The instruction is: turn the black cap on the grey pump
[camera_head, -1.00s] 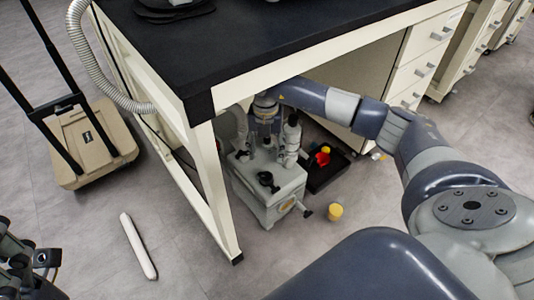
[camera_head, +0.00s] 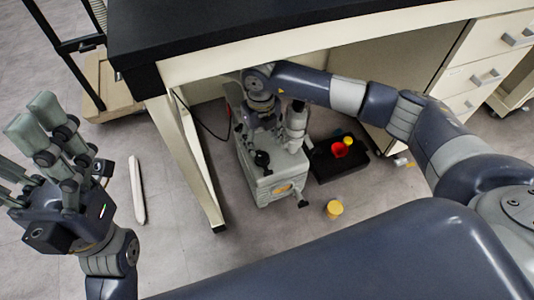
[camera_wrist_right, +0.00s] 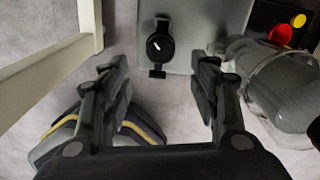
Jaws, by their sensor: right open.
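The grey pump (camera_head: 272,180) stands on the floor under the bench. Its black cap (camera_head: 262,158) is on top of the pump body. In the right wrist view the cap (camera_wrist_right: 160,47) shows a white mark and lies ahead of my fingers, between their lines. My right gripper (camera_head: 264,132) reaches down under the bench over the pump. In the wrist view its two black fingers (camera_wrist_right: 163,64) are apart and nothing is between them. The head view hides part of these fingers. My left gripper (camera_head: 30,140) is raised at the left, fingers spread and empty, far from the pump.
The black bench top (camera_head: 250,35) overhangs the pump, with a cream leg (camera_head: 190,160) to its left. A black tray (camera_head: 340,170) with red and yellow items lies to the right.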

